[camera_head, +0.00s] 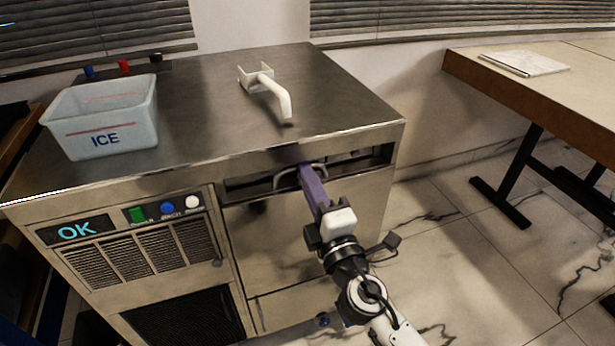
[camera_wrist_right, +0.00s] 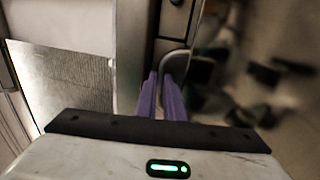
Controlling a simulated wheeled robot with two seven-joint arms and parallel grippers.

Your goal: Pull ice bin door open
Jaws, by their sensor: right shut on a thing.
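The ice bin door (camera_head: 275,245) is a steel panel on the front right of the metal ice machine. A dark gap shows along its top edge; I cannot tell how far the door stands out. Its curved metal handle (camera_head: 288,174) is near the top, and part of it is hidden by my fingers. My right gripper (camera_head: 309,174), with purple fingers, is shut on the handle. In the right wrist view the fingers (camera_wrist_right: 162,80) meet the grey handle bar (camera_wrist_right: 177,57). My left gripper is not in view.
On the machine top (camera_head: 205,120) stand a white ICE tub (camera_head: 105,130) and a white scoop (camera_head: 272,92). The lit OK panel (camera_head: 76,231) and vents are left of the door. A table (camera_head: 560,85) with a notebook (camera_head: 525,63) stands right. Tiled floor in front is clear.

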